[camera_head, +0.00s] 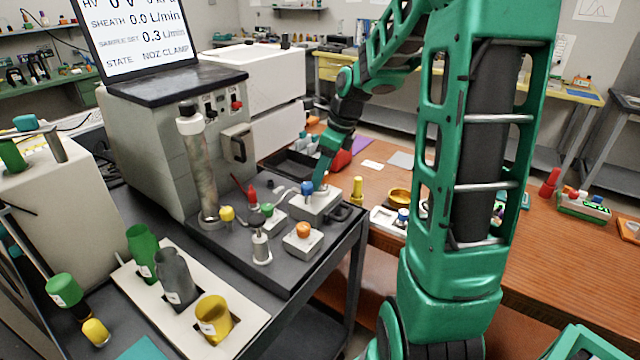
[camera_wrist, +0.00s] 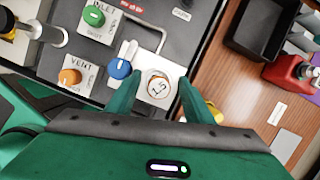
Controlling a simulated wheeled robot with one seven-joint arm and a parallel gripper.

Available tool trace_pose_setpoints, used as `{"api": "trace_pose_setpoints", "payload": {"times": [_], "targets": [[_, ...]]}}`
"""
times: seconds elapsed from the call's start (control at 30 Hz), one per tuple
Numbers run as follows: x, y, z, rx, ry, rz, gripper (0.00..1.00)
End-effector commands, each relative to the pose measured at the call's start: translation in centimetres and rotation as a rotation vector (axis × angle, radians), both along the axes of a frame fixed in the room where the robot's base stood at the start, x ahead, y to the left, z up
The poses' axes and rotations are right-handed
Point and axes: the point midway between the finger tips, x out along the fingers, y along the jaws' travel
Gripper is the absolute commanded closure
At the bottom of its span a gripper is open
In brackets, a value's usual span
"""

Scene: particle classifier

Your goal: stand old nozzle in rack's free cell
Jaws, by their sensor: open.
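A round pale-topped piece with a dark number on it (camera_wrist: 158,87) sits in the pale clamp block on the black instrument deck; it looks like the old nozzle. My gripper (camera_wrist: 157,95) is open, with one green finger on each side of this piece; I cannot tell whether they touch it. In the head view my gripper (camera_head: 322,182) is low over the pale block (camera_head: 312,208), and the piece is hidden there. A white holder with a blue-topped piece (camera_head: 384,220) on the wooden bench may be the rack, partly hidden by my arm. Its free cell cannot be made out.
A blue knob (camera_wrist: 120,69) is close beside the left finger. Green (camera_wrist: 94,16) and orange (camera_wrist: 70,76) valve knobs are further left. A black tray (camera_wrist: 262,40) and a red container (camera_wrist: 290,72) are on the bench. A yellow piece (camera_head: 357,190) stands near the holder.

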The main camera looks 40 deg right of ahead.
Motion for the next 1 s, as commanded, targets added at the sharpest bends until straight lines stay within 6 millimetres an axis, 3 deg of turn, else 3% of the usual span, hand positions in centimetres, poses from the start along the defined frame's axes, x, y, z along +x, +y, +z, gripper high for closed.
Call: {"api": "trace_pose_setpoints", "payload": {"times": [0.17, 0.37, 0.77, 1.0], "targets": [[0.0, 0.0, 0.0, 0.000, 0.000, 0.000, 0.53], [0.0, 0.0, 0.0, -0.001, -0.001, 0.000, 0.99], [0.1, 0.0, 0.5, -0.001, -0.003, -0.001, 1.00], [0.1, -0.1, 3.2, -0.003, -0.005, 0.000, 1.00]]}}
